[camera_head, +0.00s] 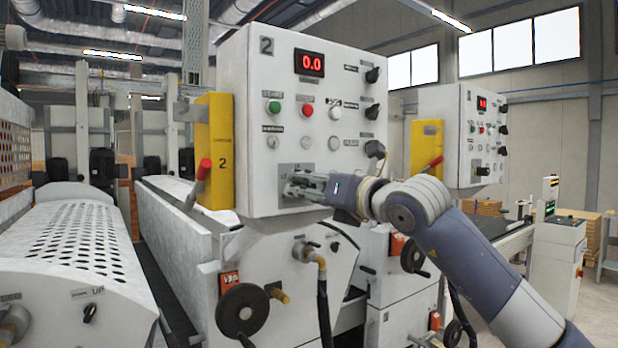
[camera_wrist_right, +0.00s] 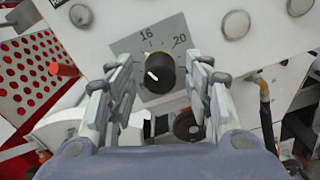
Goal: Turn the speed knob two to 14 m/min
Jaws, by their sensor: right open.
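The control box marked 2 (camera_head: 240,120) stands in the middle of the head view. Its red display (camera_head: 309,63) reads 0.0. My right gripper (camera_head: 292,186) is at the dial plate (camera_head: 307,168) low on the box's face and hides most of it. In the right wrist view, the black speed knob (camera_wrist_right: 166,75) sits on this plate, with 16 and 20 printed above it. A short white mark shows on the knob's left part. The gripper's fingers are open, one on each side of the knob, with gaps between. My left gripper is out of view.
Black selector knobs (camera_head: 372,111) and push buttons sit above on the same box. A yellow bracket with a red-handled lever (camera_head: 204,168) is at its left. A handwheel (camera_head: 243,311) and a hose (camera_head: 323,280) are below. A similar control box (camera_head: 451,140) stands behind at right.

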